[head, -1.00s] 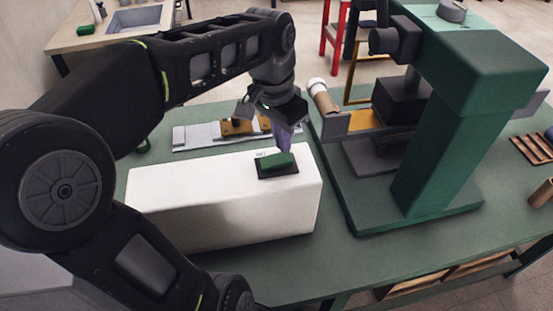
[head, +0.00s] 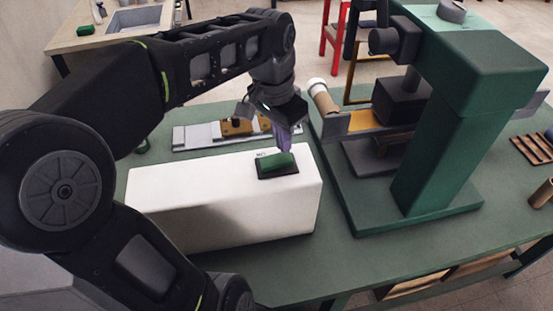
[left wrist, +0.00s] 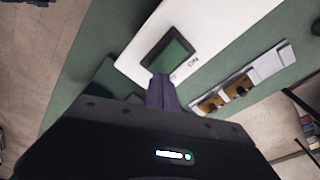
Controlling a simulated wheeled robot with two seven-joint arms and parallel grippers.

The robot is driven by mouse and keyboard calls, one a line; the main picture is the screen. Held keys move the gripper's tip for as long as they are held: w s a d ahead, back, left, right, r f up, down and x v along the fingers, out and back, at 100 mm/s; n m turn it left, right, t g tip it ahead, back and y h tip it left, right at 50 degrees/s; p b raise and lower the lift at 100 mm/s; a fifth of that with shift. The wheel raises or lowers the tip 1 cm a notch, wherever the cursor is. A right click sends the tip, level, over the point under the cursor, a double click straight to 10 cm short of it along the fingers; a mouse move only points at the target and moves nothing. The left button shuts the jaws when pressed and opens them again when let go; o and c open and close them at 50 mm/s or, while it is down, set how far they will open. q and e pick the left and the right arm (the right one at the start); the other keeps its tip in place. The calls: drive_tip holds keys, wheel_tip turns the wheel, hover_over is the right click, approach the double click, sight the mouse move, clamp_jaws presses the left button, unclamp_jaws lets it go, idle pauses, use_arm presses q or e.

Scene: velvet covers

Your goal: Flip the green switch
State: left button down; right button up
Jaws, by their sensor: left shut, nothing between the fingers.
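The green switch (head: 276,162) is a rocker in a dark frame on top of a white box (head: 200,200). Its left side stands higher than it did earlier. In the left wrist view the switch (left wrist: 170,56) lies just beyond the fingertips. My left gripper (head: 284,148) is shut and empty, pointing down at the right end of the switch. Its purple fingers look to touch or nearly touch that end. The left wrist view shows the closed fingers (left wrist: 161,80) at the edge of the switch frame. My right gripper is not in view.
A large green machine (head: 430,150) stands right of the box, with a cardboard tube (head: 322,97) near its left side. A metal rail with yellow blocks (head: 236,127) lies behind the box. The green table (head: 290,275) is clear in front.

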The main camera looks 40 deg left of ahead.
sight(283, 158)
use_arm(q)
drive_tip(key=shift+f+b, duration=1.1)
drive_tip(key=shift+f, duration=0.35)
idle(0.9)
drive_tip(key=shift+r+p, duration=2.8)
drive_tip(key=shift+r, duration=0.8)
